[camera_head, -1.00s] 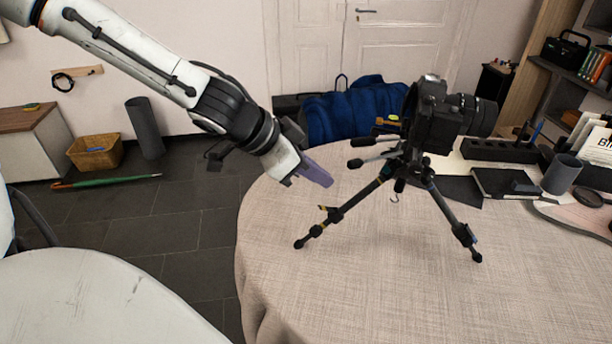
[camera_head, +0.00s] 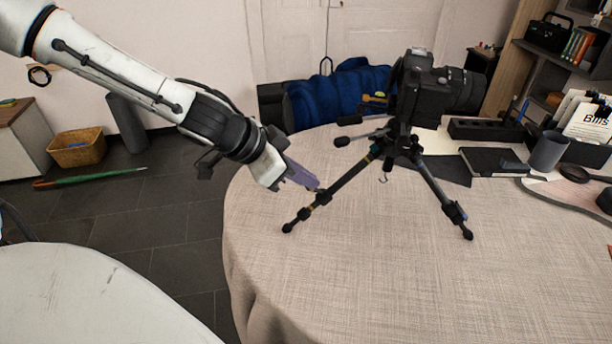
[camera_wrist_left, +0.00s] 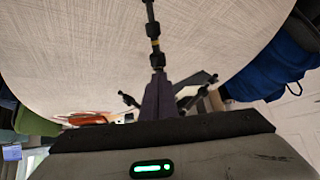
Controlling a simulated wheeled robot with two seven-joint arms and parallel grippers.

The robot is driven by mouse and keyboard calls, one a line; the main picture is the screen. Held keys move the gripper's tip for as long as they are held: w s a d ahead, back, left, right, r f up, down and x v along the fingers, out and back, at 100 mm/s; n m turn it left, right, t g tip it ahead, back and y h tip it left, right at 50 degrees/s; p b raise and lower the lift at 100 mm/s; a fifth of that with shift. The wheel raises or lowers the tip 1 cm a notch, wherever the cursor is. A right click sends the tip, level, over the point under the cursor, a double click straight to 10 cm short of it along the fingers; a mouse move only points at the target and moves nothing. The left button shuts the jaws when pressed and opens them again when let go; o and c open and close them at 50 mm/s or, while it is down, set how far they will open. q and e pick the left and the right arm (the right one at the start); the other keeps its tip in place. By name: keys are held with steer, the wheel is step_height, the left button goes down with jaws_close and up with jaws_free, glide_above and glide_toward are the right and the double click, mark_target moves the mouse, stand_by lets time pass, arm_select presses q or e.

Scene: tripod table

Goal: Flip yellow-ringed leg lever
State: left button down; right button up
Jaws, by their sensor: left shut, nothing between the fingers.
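A black tripod (camera_head: 349,186) stands on the round table with a camera (camera_head: 425,92) on top. Its left leg carries a yellow ring and a lever (camera_head: 322,196) partway down. My left gripper (camera_head: 312,184) is shut and empty, with its purple fingertips right by that lever; I cannot tell whether they touch it. In the left wrist view, the fingers (camera_wrist_left: 159,95) point along the leg, and a yellow ring (camera_wrist_left: 155,43) shows just beyond the tips. The fingers hide part of the tripod there. My right gripper is not in view.
The table's cloth (camera_head: 340,285) is clear in front of the tripod. A notebook (camera_head: 492,160), a grey cup (camera_head: 548,151) and a black pen block (camera_head: 487,129) stand to the right. A blue bag (camera_head: 338,97) is behind the table.

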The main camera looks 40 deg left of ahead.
arm_select(q)
steer(key=shift+a, duration=0.15)
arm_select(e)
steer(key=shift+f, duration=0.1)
arm_select(q)
steer(key=shift+s+a+t, duration=0.15)
steer(key=shift+a+t, duration=0.45)
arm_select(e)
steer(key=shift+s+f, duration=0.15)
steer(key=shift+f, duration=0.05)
arm_select(q)
steer(key=shift+s+h+b, duration=0.1)
steer(key=shift+h+b, duration=0.2)
steer(key=shift+b, duration=0.05)
steer(key=shift+s+d+f+t+h, duration=0.1)
steer(key=shift+d+f+t+h, duration=0.3)
steer(key=shift+t, duration=0.3)
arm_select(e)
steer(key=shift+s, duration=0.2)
arm_select(q)
steer(key=shift+d, duration=0.1)
